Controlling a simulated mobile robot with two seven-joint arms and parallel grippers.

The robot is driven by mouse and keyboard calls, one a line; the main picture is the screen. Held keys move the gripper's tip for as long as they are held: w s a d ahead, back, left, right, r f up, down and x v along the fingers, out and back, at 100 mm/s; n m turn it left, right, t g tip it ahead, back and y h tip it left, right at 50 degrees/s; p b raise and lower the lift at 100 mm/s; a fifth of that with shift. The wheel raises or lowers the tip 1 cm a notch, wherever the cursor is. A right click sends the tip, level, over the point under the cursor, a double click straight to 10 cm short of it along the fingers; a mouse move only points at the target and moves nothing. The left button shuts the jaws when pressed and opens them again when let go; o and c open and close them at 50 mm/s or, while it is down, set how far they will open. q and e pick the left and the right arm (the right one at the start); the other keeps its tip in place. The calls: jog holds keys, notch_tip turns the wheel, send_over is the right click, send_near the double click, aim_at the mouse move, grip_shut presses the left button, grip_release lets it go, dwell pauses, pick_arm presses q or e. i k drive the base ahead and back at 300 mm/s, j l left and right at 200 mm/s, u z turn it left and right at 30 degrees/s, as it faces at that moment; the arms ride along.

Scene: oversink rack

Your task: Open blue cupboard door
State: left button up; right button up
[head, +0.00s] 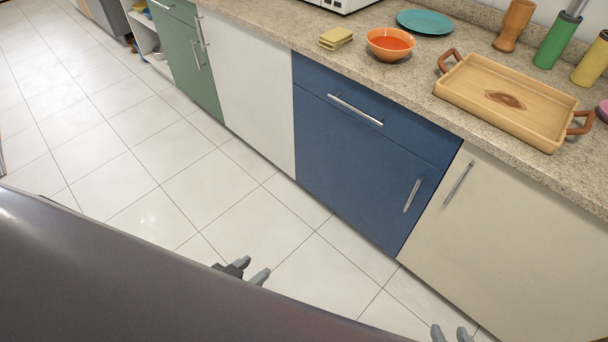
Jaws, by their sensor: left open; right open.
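The blue cupboard door (345,168) is shut, below a blue drawer (375,110) with its own silver bar handle (356,109). The door's upright silver handle (412,195) is near its right edge. My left gripper (250,272) is low in the picture, over the floor tiles, apart from the cupboard; its fingers are apart and empty. My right gripper (451,334) shows only its fingertips at the bottom edge, below the cupboard front and apart from the handle. It is open, with nothing seen between the fingers.
A cream door (520,235) with a silver handle is right of the blue cupboard; a white panel (248,88) and green cupboard (190,55) are left. The counter (330,62) holds a wooden tray (510,98), an orange bowl (390,44) and a teal plate (425,21). The tiled floor in front is clear.

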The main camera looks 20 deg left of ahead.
aim_at(380, 187)
jog(key=u, duration=0.3)
jog(key=i+l+z, duration=0.1)
jog(key=i+z, duration=0.25)
jog(key=i+l+z, duration=0.1)
jog(key=z, duration=0.25)
jog(key=i+z, duration=0.35)
jog(key=k+j, duration=0.05)
